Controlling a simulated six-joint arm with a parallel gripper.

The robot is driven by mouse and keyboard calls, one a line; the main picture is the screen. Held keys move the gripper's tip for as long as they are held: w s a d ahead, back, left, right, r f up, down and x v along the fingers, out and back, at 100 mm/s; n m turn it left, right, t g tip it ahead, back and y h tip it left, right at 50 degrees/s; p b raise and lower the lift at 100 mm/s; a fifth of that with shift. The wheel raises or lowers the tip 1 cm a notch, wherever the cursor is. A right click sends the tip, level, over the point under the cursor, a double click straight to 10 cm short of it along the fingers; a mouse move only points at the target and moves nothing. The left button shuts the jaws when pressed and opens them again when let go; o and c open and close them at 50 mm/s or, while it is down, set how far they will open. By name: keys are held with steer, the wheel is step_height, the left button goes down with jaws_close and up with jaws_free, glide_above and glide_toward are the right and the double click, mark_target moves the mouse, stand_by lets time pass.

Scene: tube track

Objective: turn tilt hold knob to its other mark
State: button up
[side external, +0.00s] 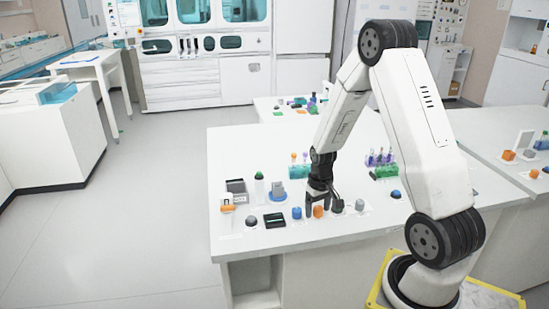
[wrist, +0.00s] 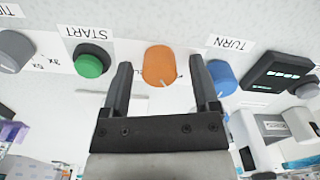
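An orange knob (wrist: 158,66) with a pale pointer line sits between my fingers in the wrist view; its label is not readable there. In the side view the orange knob (side external: 318,211) is at the bench's front. My gripper (wrist: 161,76) is open, one finger on each side of the orange knob; I cannot tell whether they touch it. In the side view my gripper (side external: 323,202) points down over it. A grey knob (wrist: 15,50) at the left edge has small "3x" and "5x" marks and a cut-off label starting "TI". I cannot tell which knob is tilt hold.
A green START button (wrist: 91,61) and a blue knob (wrist: 222,78) by the label TURN flank the fingers closely. Beyond the blue knob are a black display (wrist: 280,70) and a grey button (wrist: 307,88).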

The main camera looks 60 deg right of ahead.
mark_target(318, 207)
steer(key=shift+r, duration=0.1)
steer(key=shift+r, duration=3.8)
steer(key=s+a+r+n+t, duration=0.1)
steer(key=a+n, duration=0.2)
steer(key=a, duration=0.8)
steer(key=s+a+r+n+t, duration=0.1)
steer(key=a+n, duration=0.1)
steer(key=a, duration=0.8)
steer(key=shift+a+r+n+t, duration=0.2)
steer(key=shift+a+n+t, duration=0.1)
steer(key=shift+a+n, duration=0.1)
